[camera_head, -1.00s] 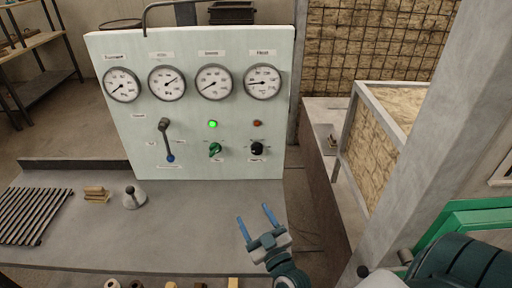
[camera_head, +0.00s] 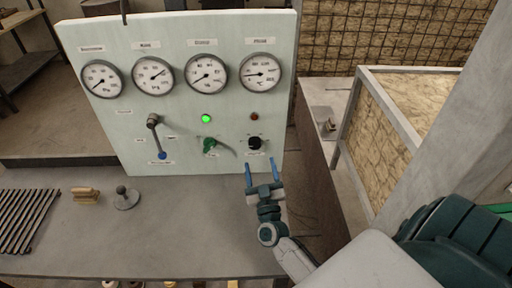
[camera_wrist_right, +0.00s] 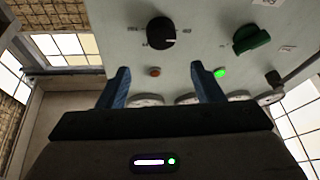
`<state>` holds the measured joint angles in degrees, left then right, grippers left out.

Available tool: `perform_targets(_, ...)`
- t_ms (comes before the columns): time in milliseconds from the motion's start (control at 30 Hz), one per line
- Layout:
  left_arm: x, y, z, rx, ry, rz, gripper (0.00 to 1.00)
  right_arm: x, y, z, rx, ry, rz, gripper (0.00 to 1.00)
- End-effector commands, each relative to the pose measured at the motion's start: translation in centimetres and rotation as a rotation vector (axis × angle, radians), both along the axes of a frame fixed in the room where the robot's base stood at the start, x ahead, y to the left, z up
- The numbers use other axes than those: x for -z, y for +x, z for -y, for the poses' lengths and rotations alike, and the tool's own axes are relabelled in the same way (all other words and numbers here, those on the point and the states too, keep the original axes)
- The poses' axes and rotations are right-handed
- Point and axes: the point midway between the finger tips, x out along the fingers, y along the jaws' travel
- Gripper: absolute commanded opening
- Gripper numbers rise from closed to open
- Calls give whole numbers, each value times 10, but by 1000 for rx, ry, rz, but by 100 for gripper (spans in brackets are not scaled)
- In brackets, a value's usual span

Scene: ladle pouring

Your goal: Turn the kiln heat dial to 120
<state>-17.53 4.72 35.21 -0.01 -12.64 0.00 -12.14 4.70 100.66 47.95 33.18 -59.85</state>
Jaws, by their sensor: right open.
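The control panel (camera_head: 130,125) is a pale upright board with several round gauges along its top. A black dial (camera_head: 254,143) sits at its lower right, under a red lamp (camera_head: 254,117); it also shows in the right wrist view (camera_wrist_right: 161,31). A green knob (camera_head: 208,145) sits to its left, under a lit green lamp (camera_head: 206,118). I cannot read the numbers around the black dial. My right gripper (camera_head: 261,165) is open and empty, just below the black dial and apart from it. My left gripper is not in view.
A grey bench (camera_head: 170,225) stretches before the panel. A lever (camera_head: 155,135) with a blue tip sticks out at the panel's left. A slatted grate (camera_head: 22,220), wooden blocks (camera_head: 85,195) and a small weight-like object (camera_head: 126,197) lie on the bench's left. A framed post stands at right.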

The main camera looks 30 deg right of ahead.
Motion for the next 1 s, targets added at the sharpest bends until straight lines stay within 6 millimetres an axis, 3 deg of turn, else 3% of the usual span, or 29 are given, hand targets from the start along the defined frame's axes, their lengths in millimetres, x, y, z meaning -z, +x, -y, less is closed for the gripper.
perform_targets(100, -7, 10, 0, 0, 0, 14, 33, -2, 25, 10, -1, -3, 1, 60)
perform_targets(300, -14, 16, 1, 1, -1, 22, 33, -8, 53, 22, 0, -1, 2, 60)
perform_targets(500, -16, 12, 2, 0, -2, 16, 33, -11, 64, 27, -1, -1, 1, 60)
perform_targets(767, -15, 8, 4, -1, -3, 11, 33, -11, 65, 27, -1, 0, 0, 60)
perform_targets(1000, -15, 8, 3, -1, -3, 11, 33, -11, 65, 27, -1, 0, 0, 17)
